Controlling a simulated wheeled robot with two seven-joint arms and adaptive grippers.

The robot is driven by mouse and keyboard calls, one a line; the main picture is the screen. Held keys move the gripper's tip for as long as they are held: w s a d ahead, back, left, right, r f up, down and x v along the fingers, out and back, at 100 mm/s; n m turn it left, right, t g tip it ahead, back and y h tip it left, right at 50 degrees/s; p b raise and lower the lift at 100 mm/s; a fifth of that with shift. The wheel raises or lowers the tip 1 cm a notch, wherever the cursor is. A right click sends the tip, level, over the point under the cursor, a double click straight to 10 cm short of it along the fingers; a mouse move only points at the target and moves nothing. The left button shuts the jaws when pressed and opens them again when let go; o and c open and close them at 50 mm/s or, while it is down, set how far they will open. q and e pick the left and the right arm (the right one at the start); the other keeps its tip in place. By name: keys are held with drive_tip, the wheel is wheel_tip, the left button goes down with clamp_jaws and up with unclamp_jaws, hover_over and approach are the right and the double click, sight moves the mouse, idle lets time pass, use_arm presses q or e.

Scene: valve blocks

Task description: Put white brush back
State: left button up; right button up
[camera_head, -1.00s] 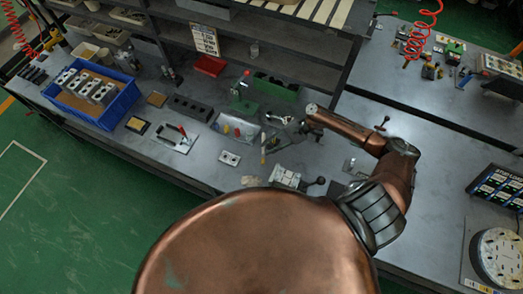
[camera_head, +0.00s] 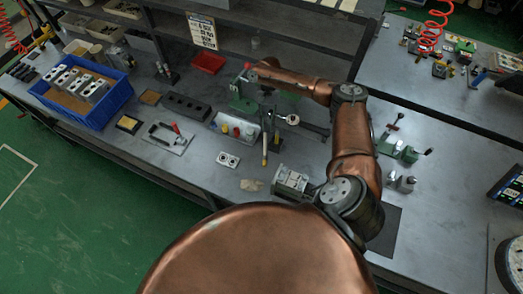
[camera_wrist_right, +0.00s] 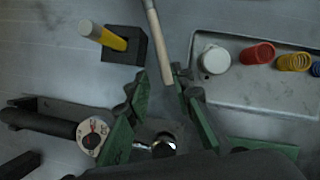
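A slim pale-handled stick, likely the brush (camera_head: 265,149), lies on the bench just right of the parts tray. Its tan handle (camera_wrist_right: 157,38) shows in the right wrist view, running from the top edge to between my fingertips. I cannot make out bristles. My right gripper (camera_wrist_right: 162,85) has its green-padded fingers apart, one on each side of the handle's end; contact is not clear. In the head view, my right gripper (camera_head: 268,108) is partly hidden by its wrist, above the bench near the green stand. My left gripper is not in view.
The parts tray (camera_head: 222,139) holds coloured springs. A yellow-handled tool (camera_wrist_right: 110,38) stands in a black block (camera_wrist_right: 127,50). A blue crate (camera_head: 100,115) is at left.

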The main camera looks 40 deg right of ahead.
sight(265, 139)
drive_tip(key=shift+a+x, duration=0.2)
drive_tip(key=shift+x, duration=2.85)
drive_tip(key=shift+w, duration=0.2)
clamp_jaws()
